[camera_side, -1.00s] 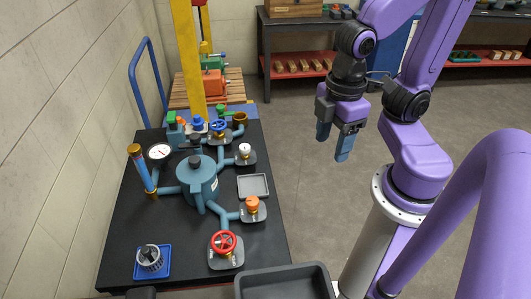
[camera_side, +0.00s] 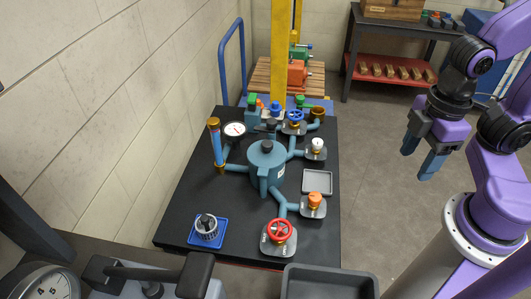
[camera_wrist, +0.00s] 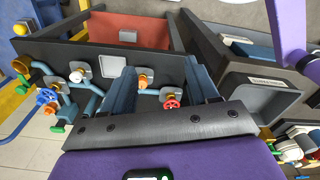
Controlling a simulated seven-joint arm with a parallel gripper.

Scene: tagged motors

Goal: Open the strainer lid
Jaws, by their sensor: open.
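The strainer is a teal round pot (camera_side: 266,172) at the middle of the black table in the side view. Its lid (camera_side: 267,155) is on top, with a dark knob (camera_side: 267,146); it looks closed. Teal pipes branch from the pot. My gripper (camera_side: 418,164) is open and empty, high to the right of the table, well apart from the strainer. In the wrist view, the two fingers (camera_wrist: 159,80) reach toward the valves on the table; I cannot make out the lid there.
A red handwheel (camera_side: 279,231), an orange knob (camera_side: 314,200), a white knob (camera_side: 317,145) and a blue handwheel (camera_side: 296,117) surround the strainer. A blue tray (camera_side: 207,241) holds a basket-like part (camera_side: 206,228). A grey tray (camera_side: 318,181) is empty. A pressure gauge (camera_side: 234,129) stands behind left.

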